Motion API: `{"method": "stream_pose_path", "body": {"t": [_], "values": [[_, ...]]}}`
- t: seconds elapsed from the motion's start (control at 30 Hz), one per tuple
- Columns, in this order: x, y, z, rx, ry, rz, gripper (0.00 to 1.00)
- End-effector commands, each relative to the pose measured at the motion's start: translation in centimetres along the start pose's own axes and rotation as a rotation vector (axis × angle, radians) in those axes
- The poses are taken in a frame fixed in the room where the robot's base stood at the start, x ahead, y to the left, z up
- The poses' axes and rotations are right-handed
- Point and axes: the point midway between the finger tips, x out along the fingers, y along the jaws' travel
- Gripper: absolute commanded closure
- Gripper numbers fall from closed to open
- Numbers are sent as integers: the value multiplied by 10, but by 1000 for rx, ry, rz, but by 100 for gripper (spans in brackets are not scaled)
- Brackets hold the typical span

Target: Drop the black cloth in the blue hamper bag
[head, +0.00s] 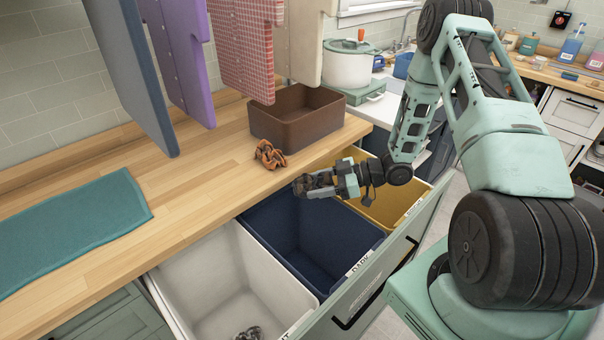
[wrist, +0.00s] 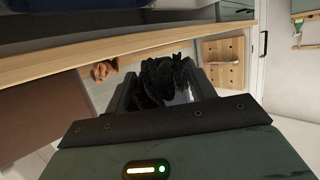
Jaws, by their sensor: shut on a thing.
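My gripper (head: 318,187) is over the far part of the blue hamper bag (head: 300,250), between the counter edge and the drawer front. The wrist view shows the black cloth (wrist: 166,82) bunched between my gripper's fingers (wrist: 165,90), which are shut on it. In the head view the cloth is hard to tell from the dark fingertips. The blue bag's visible inside looks empty. Its label is partly readable on the front rim.
A white bag (head: 205,285) with a crumpled dark item (head: 248,333) is at left, a yellow bag (head: 385,203) at right. A brown-orange cloth (head: 270,155) and brown bin (head: 297,117) sit on the counter (head: 200,170). A teal towel (head: 75,225) lies left; several towels hang above.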

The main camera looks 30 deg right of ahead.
Motion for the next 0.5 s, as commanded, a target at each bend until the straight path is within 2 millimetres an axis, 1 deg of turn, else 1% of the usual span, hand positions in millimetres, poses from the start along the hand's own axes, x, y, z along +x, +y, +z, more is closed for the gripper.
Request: {"method": "stream_pose_path", "body": {"t": [0.27,0.5], "values": [[4,-1,20,-2,0,-6,68],[13,-1,47,-2,0,-5,68]]}}
